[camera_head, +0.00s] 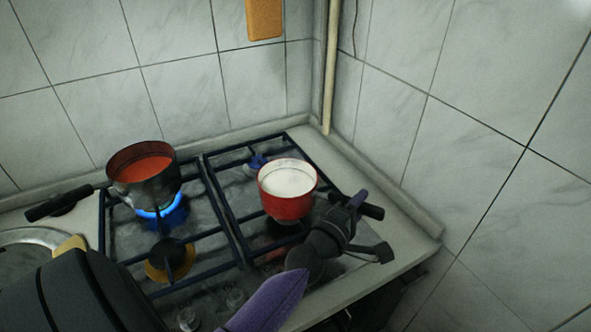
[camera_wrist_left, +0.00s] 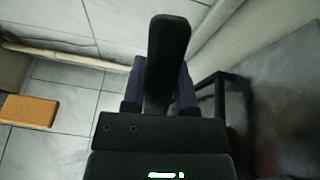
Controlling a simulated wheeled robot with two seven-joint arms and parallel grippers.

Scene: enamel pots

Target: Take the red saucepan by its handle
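The red saucepan (camera_head: 286,206) with white contents is at the right-hand side of the stove. Its black handle (camera_head: 372,211) points right, and its end also shows large in the left wrist view (camera_wrist_left: 168,60). My left gripper (camera_head: 350,208) is across the handle. In the left wrist view its purple fingers (camera_wrist_left: 163,85) lie close along both sides of the handle and look shut on it; the inner contact is hidden behind the handle. I cannot tell whether the saucepan's base touches the grate. My right gripper is not in view.
A steel pot (camera_head: 146,185) with orange-red contents stands over a lit blue flame (camera_head: 166,211), its black handle pointing left. The dark grate (camera_head: 235,235) spans the stove. Tiled walls (camera_head: 430,130) and a pipe (camera_head: 331,70) close off the corner behind.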

